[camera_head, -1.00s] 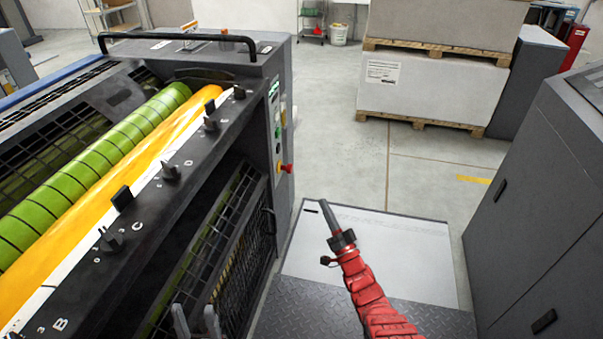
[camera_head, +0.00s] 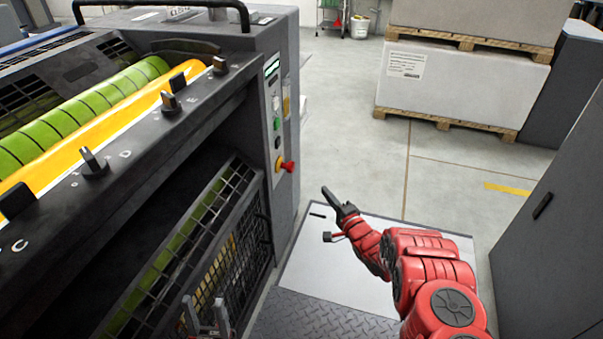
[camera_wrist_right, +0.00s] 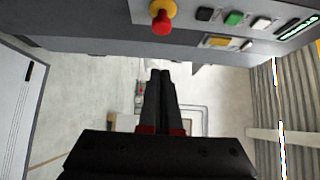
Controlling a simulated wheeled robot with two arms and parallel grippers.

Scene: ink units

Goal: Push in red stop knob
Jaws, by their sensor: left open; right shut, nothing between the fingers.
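The red stop knob (camera_head: 287,167) sticks out of the end panel of the dark grey press in the head view, on a yellow collar. It also shows at the top of the right wrist view (camera_wrist_right: 162,22), with its collar above it. My right gripper (camera_head: 327,192) is shut and empty, just right of and below the knob in the head view, apart from it. In the wrist view its fingertips (camera_wrist_right: 161,75) lie below the knob in the picture, with a gap between. My left gripper (camera_head: 205,315) is at the bottom edge, partly cut off, its two fingers apart.
The control panel (camera_head: 275,110) has green, black and white buttons near the knob. A mesh guard (camera_head: 235,265) stands below it on the press. A grey cabinet (camera_head: 560,220) is at right, and stacked pallets (camera_head: 460,85) stand behind. The floor between is open.

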